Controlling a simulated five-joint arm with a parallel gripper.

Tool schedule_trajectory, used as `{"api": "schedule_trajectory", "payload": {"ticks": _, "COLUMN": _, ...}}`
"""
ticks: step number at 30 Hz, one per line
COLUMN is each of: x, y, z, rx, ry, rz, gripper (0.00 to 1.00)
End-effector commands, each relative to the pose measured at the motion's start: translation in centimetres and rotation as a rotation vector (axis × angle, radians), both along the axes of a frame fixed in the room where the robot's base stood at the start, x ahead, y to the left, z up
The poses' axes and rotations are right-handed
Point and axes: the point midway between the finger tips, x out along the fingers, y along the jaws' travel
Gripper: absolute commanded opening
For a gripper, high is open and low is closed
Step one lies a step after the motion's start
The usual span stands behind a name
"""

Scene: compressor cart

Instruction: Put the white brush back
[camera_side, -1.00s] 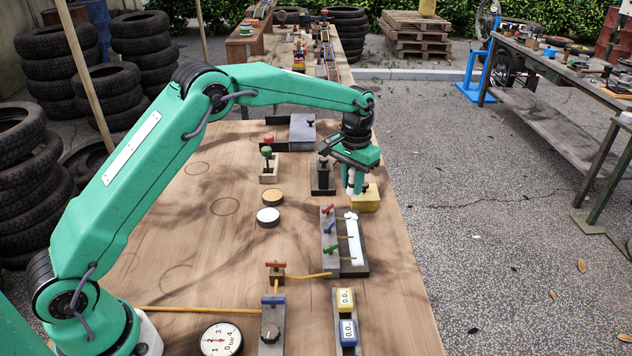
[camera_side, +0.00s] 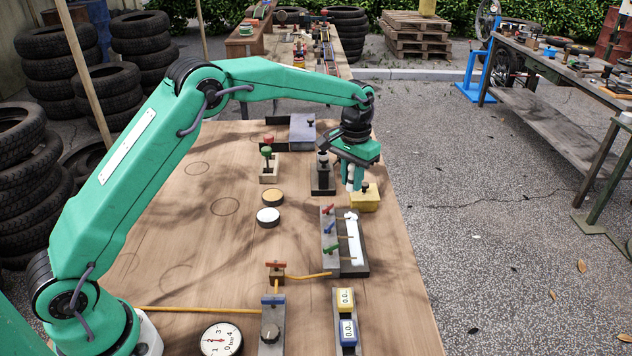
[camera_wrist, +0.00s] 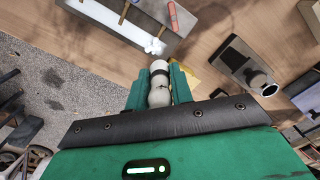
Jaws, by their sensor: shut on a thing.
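My gripper (camera_side: 352,180) is shut on a pale, rounded piece with a dark band, which looks like the white brush (camera_wrist: 159,85). In the wrist view it stands between the green fingers (camera_wrist: 158,92); its far end is hard to make out. In the side view the gripper hangs above the board, just left of and above a yellow box (camera_side: 364,201) with a dark knob. A long white strip (camera_side: 353,240) lies in a dark tray in front.
A grey rack with red, blue and green handles (camera_side: 329,240) adjoins the tray. Two round discs (camera_side: 268,217) lie to the left. A grey box (camera_side: 302,131) and a green-knobbed post (camera_side: 268,165) stand farther back. The board's left middle is clear.

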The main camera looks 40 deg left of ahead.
Motion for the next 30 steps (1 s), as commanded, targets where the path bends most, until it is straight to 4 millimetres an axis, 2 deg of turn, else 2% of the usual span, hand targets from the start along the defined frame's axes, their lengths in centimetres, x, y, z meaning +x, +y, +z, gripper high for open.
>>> {"api": "schedule_trajectory", "payload": {"ticks": 5, "x": -1.4, "y": -0.5, "z": 0.6, "rx": 0.000, "ry": 0.000, "rz": -0.001, "gripper": 0.00}}
{"api": "schedule_trajectory", "payload": {"ticks": 11, "x": -4.2, "y": -1.2, "z": 1.3, "rx": 0.000, "ry": -0.001, "rz": -0.002, "gripper": 0.00}}
{"api": "schedule_trajectory", "payload": {"ticks": 30, "x": -15.9, "y": -2.5, "z": 2.2, "rx": 0.000, "ry": -0.001, "rz": -0.002, "gripper": 0.00}}
